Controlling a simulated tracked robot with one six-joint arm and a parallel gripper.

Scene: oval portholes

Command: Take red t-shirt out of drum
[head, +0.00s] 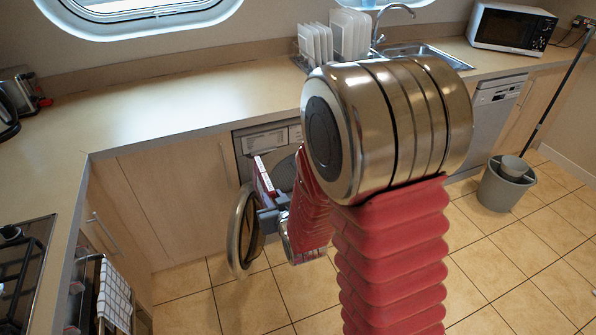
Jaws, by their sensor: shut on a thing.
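The washing machine (246,139) is built in under the counter, and its round door (243,232) stands open to the left. My gripper (262,182) is at the front of the machine, close beside the open door. It is shut, and a narrow red and white strip shows at its fingers. The strip is too small to tell how much of it is the red t-shirt and how much is finger. My own red arm and its large metal joint hide the right part of the machine and most of the drum opening.
The counter (190,105) runs above the machine, with a dish rack of white plates (318,45), a sink (425,58) and a microwave (510,28). A grey mop bucket (507,184) stands at the right. The tiled floor (235,300) before the machine is clear.

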